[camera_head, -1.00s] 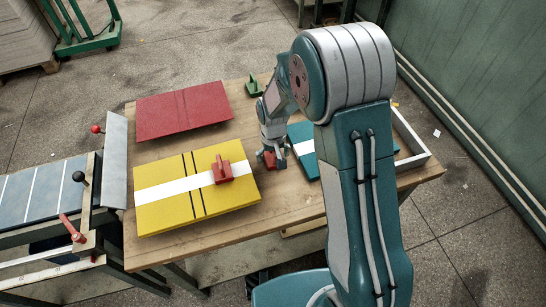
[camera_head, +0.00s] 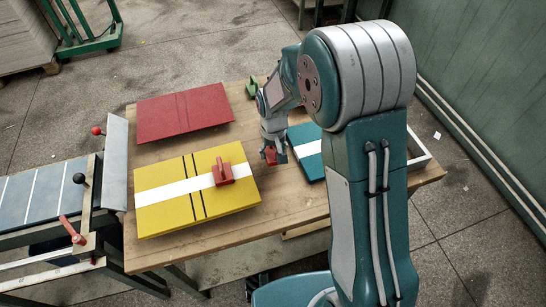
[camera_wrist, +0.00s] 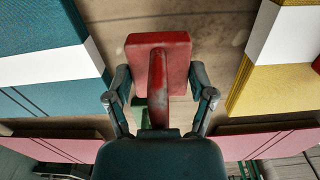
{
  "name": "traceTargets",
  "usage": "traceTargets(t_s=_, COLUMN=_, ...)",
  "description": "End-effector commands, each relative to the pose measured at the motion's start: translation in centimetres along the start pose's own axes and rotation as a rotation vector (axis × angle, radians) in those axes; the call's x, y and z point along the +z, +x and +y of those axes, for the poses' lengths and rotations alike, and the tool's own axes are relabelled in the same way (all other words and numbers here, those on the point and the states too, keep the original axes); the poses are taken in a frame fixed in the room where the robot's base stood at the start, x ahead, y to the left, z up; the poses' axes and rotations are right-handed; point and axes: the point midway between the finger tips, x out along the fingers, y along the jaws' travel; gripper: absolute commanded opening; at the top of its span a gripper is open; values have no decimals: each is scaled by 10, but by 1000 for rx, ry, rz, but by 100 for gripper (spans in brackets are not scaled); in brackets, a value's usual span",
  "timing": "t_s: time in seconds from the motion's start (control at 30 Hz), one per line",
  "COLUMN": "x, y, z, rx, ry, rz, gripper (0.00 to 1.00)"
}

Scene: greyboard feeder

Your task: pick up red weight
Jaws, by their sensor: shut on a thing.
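A red weight (camera_wrist: 158,52) with an upright handle stands out in the middle of the wrist view. In the head view the same weight (camera_head: 271,157) shows just below my gripper (camera_head: 273,148), between the yellow board and the teal board. Whether its base touches the table is hard to tell. A second red weight (camera_head: 222,177) sits on the white band of the yellow board (camera_head: 165,216).
A dark red board (camera_head: 182,112) lies at the back of the wooden table (camera_head: 285,205). The teal board (camera_head: 306,138) lies right of my gripper, partly hidden by my arm. A green weight (camera_head: 252,87) stands at the back edge. A feeder with levers (camera_head: 75,195) adjoins the left.

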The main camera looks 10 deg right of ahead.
Motion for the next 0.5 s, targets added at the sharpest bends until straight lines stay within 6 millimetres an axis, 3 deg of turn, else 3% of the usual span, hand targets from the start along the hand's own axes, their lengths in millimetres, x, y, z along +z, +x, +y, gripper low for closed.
traceTargets(t_s=0.3, x=48, y=-59, z=-14, rx=0, ry=-2, rz=4, gripper=10)
traceTargets(t_s=0.5, x=90, y=-77, z=-26, rx=-1, ry=-2, rz=1, gripper=10)
